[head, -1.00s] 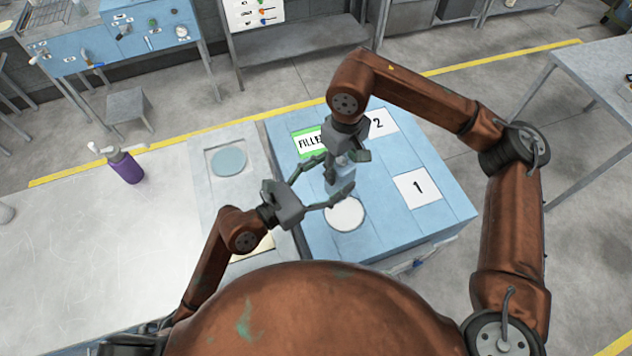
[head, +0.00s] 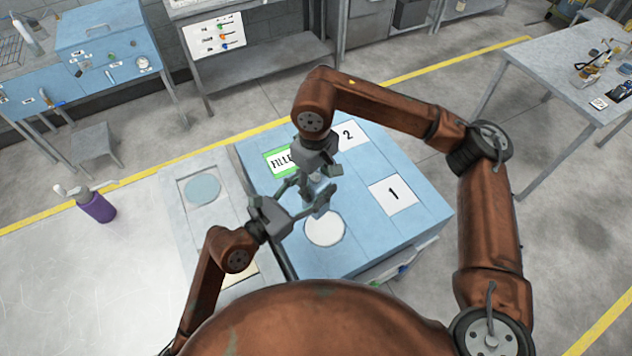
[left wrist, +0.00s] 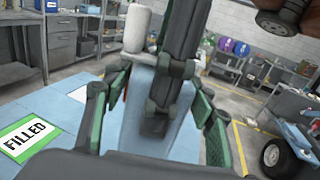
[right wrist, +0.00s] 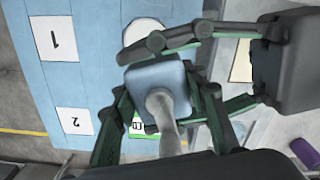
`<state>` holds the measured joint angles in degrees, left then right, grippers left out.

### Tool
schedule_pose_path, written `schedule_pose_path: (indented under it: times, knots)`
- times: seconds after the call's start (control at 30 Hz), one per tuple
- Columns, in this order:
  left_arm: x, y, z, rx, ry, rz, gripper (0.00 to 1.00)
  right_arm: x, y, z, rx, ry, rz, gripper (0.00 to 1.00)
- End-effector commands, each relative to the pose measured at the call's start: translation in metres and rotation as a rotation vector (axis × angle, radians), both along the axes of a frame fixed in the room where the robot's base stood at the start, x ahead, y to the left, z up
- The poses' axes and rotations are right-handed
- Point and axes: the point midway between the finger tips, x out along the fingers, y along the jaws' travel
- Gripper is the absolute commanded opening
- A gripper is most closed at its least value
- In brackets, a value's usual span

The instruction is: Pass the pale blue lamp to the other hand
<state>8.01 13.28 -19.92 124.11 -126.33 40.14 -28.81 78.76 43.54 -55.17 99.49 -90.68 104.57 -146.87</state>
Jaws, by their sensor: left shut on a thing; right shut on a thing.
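The pale blue lamp (head: 317,181) is held upright above the blue-topped bench, between both hands and partly hidden by the fingers. In the right wrist view, its square pale blue body (right wrist: 153,75) and narrower grey stem (right wrist: 163,112) show. In the left wrist view, the lamp body (left wrist: 137,95) lies between my left fingers, with dark finger links in front.
Below is the blue bench top (head: 365,240) with a white disc (head: 325,229), a green FILLED card (head: 280,160) and cards 1 (head: 393,194) and 2 (head: 349,135). A purple bottle (head: 97,207) stands on the pale table (head: 80,275) at left.

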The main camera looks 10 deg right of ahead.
Motion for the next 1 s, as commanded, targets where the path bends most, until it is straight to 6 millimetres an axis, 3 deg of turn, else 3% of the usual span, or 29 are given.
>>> schedule_pose_path:
  times: [0.43, 0.47, 0.73, 1.0]
  knots:
    - [-0.0063, -0.0056, 0.0021, -0.005, 0.004, -0.018, 0.11, 0.0024, 0.0043, 0.002, 0.013, -0.01, 0.002, 0.03]
    - [-0.0064, -0.0057, 0.0035, -0.007, 0.001, -0.018, 0.11, 0.0025, 0.0045, 0.0021, 0.013, -0.01, 0.002, 0.42]
    - [-0.0041, -0.0037, 0.0025, -0.005, 0.0, -0.012, 0.11, 0.0015, 0.0028, 0.0011, 0.008, -0.006, 0.001, 0.6]
    - [-0.0031, -0.0027, 0.0021, -0.004, -0.001, -0.009, 0.11, 0.0011, 0.002, 0.0014, 0.006, -0.005, 0.001, 0.6]
